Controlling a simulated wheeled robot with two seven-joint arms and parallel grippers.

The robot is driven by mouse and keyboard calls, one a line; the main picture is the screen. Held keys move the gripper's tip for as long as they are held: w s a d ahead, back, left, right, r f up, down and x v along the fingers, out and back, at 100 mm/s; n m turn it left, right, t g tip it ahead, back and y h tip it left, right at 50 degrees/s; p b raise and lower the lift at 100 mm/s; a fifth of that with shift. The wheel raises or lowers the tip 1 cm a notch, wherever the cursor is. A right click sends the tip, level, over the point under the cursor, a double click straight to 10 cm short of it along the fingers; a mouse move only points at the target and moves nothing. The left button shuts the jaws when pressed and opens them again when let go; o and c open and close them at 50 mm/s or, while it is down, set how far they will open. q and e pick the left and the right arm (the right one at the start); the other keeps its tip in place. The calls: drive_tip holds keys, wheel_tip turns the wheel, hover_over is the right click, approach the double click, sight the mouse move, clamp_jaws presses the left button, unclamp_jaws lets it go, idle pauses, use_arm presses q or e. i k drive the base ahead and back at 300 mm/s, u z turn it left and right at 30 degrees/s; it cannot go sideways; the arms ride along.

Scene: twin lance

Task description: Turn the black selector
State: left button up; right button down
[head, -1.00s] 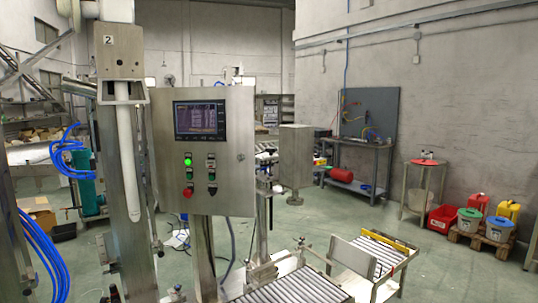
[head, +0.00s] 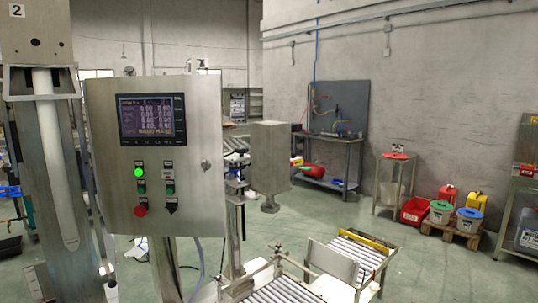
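The black selector (head: 171,208) is at the lower right of the steel control panel (head: 116,215) in the head view. It is small, and its exact pointing direction is hard to tell. To its left is a red button (head: 140,210). Above these are a lit green button (head: 138,172) and smaller dark green buttons. A screen (head: 152,119) with rows of figures is at the top of the panel. Neither of my grippers is in view.
A steel column (head: 62,180) with a white tube stands left of the panel. A roller conveyor (head: 290,290) is at the lower right of the panel. Red, green and blue containers (head: 440,211) stand by the right wall.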

sight(170, 210)
drive_tip(key=i, duration=0.9)
drive_tip(key=u, duration=2)
drive_tip(key=i, duration=0.3)
drive_tip(key=z, duration=0.15)
